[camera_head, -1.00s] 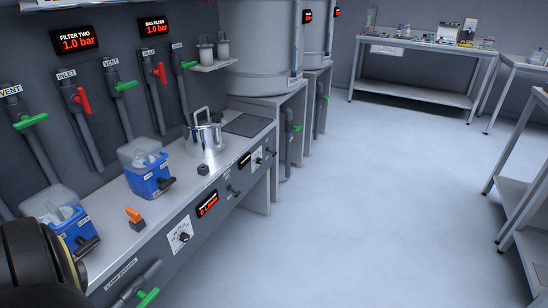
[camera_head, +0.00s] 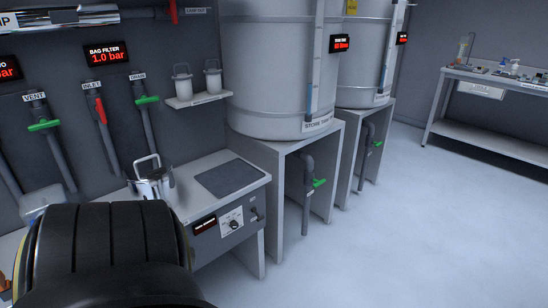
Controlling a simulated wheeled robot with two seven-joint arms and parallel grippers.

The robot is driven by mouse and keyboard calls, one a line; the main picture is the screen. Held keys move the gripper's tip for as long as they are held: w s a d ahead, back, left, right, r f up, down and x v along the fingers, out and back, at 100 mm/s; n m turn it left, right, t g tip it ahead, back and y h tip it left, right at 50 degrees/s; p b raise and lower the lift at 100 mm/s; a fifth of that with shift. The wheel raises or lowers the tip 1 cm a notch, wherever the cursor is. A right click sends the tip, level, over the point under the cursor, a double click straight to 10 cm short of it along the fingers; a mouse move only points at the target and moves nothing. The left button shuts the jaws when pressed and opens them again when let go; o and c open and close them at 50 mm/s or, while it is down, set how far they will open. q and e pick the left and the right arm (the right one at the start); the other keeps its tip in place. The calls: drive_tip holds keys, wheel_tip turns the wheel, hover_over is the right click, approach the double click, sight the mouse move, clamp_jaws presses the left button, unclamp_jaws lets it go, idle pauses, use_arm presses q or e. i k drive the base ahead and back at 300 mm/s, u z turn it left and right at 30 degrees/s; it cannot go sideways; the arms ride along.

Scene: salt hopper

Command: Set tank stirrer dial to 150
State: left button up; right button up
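A dial (camera_head: 234,224) with a small dark knob on a white scale plate sits on the front face of the bench, right of the pot. A dark display (camera_head: 204,225) with small red text is to its left, and a small lever switch (camera_head: 256,213) is to its right. The lettering and the dial's setting are too small to read, so I cannot tell if this is the tank stirrer dial. A black link of my own arm fills the lower left and hides part of the bench. Neither gripper shows.
A steel pot (camera_head: 152,184) and a dark mat (camera_head: 230,179) are on the bench. Large tanks (camera_head: 270,70) stand on grey frames (camera_head: 328,150) with green-handled valves below. A shelf with two canisters is on the wall. The floor on the right is clear.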

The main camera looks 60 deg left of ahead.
sight(234, 225)
drive_tip(key=i, duration=1.35)
drive_tip(key=u, duration=3.85)
